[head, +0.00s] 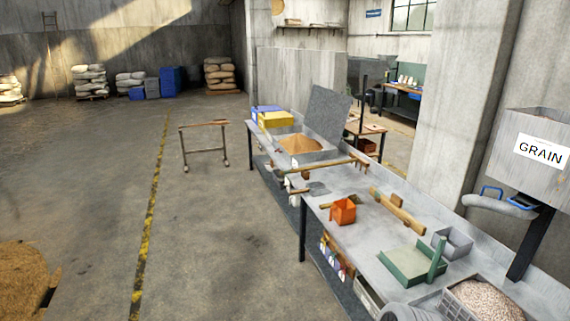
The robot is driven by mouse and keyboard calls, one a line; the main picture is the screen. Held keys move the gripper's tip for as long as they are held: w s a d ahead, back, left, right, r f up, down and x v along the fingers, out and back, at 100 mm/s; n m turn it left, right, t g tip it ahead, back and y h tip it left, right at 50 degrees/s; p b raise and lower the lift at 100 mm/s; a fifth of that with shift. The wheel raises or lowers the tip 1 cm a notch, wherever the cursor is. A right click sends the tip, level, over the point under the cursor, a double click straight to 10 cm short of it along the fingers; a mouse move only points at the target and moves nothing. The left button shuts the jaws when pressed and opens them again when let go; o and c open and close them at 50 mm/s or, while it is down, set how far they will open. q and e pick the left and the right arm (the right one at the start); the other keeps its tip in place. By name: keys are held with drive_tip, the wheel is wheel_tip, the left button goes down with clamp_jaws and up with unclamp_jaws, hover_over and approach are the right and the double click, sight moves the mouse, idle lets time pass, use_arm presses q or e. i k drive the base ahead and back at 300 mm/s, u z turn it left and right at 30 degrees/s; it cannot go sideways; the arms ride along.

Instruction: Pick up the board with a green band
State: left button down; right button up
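I cannot make out a board with a green band for certain. A wooden board or bar (399,213) lies on the grey workbench (370,255), and no green band shows on it at this size. A green tray (412,268) with a raised green bar (437,258) at its right side sits nearer on the same bench. Neither of my grippers shows in the head view.
An orange container (343,211), a grey open box (453,241) and a crate of grain (485,300) stand on the bench. A long-handled wooden tool (322,166) lies farther back. A GRAIN hopper (535,180) stands at right.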

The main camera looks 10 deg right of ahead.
sight(394, 204)
drive_tip(key=u, duration=0.35)
drive_tip(key=i, duration=3.5)
drive_tip(key=z, duration=1.85)
drive_tip(key=i, duration=0.8)
drive_tip(key=z, duration=0.65)
